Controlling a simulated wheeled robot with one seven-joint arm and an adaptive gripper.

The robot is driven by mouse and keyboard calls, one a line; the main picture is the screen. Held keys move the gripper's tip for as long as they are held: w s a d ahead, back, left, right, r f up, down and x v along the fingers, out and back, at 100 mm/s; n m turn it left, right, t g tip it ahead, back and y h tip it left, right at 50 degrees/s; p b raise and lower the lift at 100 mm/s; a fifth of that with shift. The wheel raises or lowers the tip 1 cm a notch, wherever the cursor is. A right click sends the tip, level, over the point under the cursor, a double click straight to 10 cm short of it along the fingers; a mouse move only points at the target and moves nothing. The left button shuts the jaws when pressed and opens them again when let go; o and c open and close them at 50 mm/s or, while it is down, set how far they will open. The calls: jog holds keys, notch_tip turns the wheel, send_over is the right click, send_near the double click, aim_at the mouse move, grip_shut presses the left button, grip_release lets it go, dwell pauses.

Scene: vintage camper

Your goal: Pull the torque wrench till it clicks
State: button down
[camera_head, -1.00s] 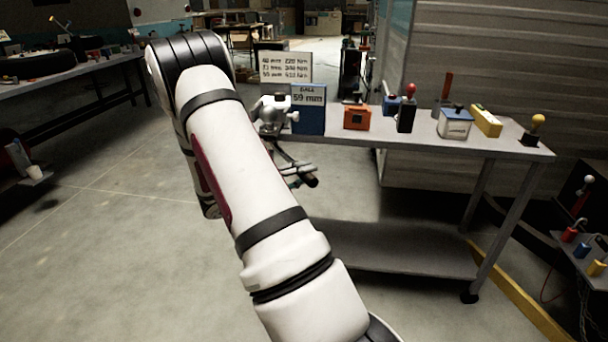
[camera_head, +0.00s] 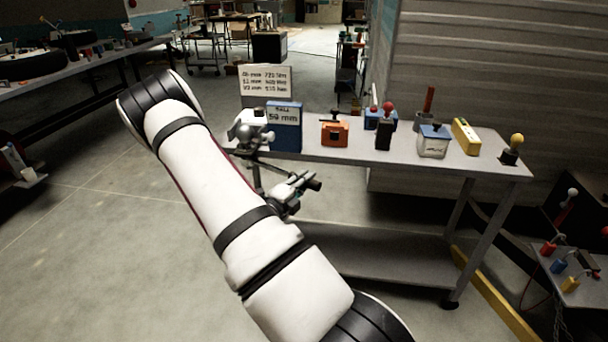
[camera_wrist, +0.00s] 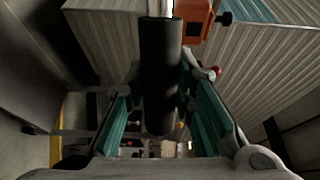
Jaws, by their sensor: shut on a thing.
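The torque wrench's black handle (camera_wrist: 160,75) runs between the teal-padded fingers of my gripper (camera_wrist: 158,95) in the wrist view, with its bare metal shaft at the top edge. My gripper is shut on the handle. In the head view my gripper (camera_head: 289,196) is beside the bench's front edge, and the dark handle end (camera_head: 314,184) sticks out to its right. The wrench's far end is toward a silver fixture (camera_head: 250,131) at the bench's left end; the joint there is partly hidden by my arm.
The grey bench (camera_head: 400,164) carries a blue sign reading 59 mm (camera_head: 285,128), a white chart (camera_head: 265,81), an orange box (camera_head: 334,132) and several other devices. A small side table (camera_head: 568,268) stands at the right. Open floor lies left of my arm.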

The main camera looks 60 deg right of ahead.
jog(key=shift+w+d+n+t+y+p, duration=0.2)
jog(key=shift+d+n+t+p, duration=0.65)
jog(key=shift+d+t+p, duration=0.6)
jog(key=shift+w+d+n+t+y+p, duration=0.1)
jog(key=shift+w+d+n+t+p, duration=0.15)
jog(key=shift+d+n+t+p, duration=0.95)
jog(key=shift+d+m+b, duration=0.3)
jog(key=shift+d+m, duration=0.05)
jog(key=shift+d, duration=0.2)
jog(key=c, duration=1.3)
grip_release()
jog(key=shift+c, duration=0.2)
jog(key=v, duration=1.2)
